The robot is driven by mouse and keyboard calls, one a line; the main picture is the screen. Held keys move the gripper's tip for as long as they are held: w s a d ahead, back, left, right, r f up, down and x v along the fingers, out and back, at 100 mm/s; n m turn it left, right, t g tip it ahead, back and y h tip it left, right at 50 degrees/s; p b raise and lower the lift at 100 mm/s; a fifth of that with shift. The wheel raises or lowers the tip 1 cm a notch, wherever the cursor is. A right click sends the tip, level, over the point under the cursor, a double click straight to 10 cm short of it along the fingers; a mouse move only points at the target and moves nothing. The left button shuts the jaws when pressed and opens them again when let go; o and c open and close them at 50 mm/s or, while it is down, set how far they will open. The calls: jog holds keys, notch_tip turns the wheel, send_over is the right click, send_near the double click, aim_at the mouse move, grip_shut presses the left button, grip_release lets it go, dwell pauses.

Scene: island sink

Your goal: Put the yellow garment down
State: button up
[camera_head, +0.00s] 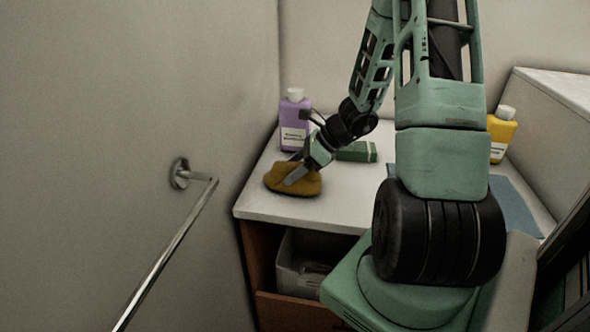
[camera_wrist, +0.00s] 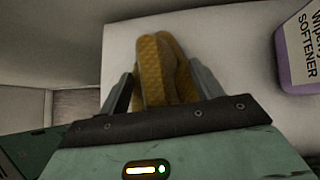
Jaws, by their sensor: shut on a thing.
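The yellow garment (camera_head: 292,180) is a mustard-coloured folded bundle at the left front part of the white counter (camera_head: 330,212). My gripper (camera_head: 298,174) reaches down to it from the upper right and is shut on it. In the wrist view the garment (camera_wrist: 158,68) shows between the two fingers of my gripper (camera_wrist: 160,88), with textured folds standing up between them. The garment appears at or just above the counter surface; I cannot tell whether it bears on it. Its underside is hidden.
A purple softener bottle (camera_head: 295,122) stands behind the garment, and a green block-like item (camera_head: 357,151) lies to its right. A yellow bottle (camera_head: 502,135) and a blue mat (camera_head: 515,205) are further right. The counter's front edge is close, with a bin (camera_head: 292,262) below. A metal rail (camera_head: 170,250) is at left.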

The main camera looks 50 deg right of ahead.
jog(key=shift+f, duration=0.2)
jog(key=o, duration=1.1)
jog(key=shift+c, duration=0.2)
jog(key=v, duration=1.2)
jog(key=shift+s, duration=0.2)
